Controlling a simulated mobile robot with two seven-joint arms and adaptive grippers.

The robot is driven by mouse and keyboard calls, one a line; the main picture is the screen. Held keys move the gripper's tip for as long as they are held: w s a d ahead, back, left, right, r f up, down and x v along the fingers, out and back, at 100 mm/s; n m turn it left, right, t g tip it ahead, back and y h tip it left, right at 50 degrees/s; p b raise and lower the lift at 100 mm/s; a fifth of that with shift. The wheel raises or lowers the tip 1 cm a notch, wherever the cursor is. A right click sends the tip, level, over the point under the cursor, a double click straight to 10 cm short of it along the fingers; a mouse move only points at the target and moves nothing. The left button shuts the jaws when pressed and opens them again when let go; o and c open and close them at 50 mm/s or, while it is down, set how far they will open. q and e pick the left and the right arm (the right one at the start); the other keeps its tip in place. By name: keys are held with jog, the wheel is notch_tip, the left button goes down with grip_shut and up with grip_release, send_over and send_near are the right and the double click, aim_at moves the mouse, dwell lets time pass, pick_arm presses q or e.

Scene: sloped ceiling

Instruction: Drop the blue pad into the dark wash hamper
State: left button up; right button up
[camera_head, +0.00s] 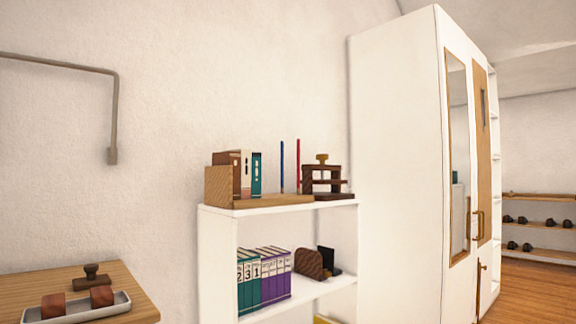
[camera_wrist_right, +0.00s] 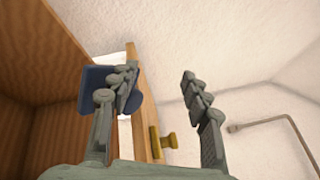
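In the right wrist view, my right gripper (camera_wrist_right: 158,82) has its two fingers wide apart with nothing between them. A dark blue flat thing (camera_wrist_right: 92,92) shows partly behind the left-hand finger; it may be the blue pad. The finger hides part of it, and I cannot tell whether they touch. No dark wash hamper shows in either view. Neither gripper shows in the head view, and my left gripper is not seen at all.
A wooden tabletop (camera_head: 110,274) at lower left bears a grey tray (camera_head: 118,306) and a dark stamp (camera_head: 91,276). A white shelf (camera_head: 280,208) with books and binders stands beside a tall white wardrobe (camera_head: 395,180). Wooden floor (camera_head: 530,290) shows at right.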

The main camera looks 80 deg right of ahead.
jog(key=shift+s, duration=0.1)
jog(key=v, duration=1.1)
jog(key=shift+s+d, duration=0.2)
jog(key=shift+s, duration=0.15)
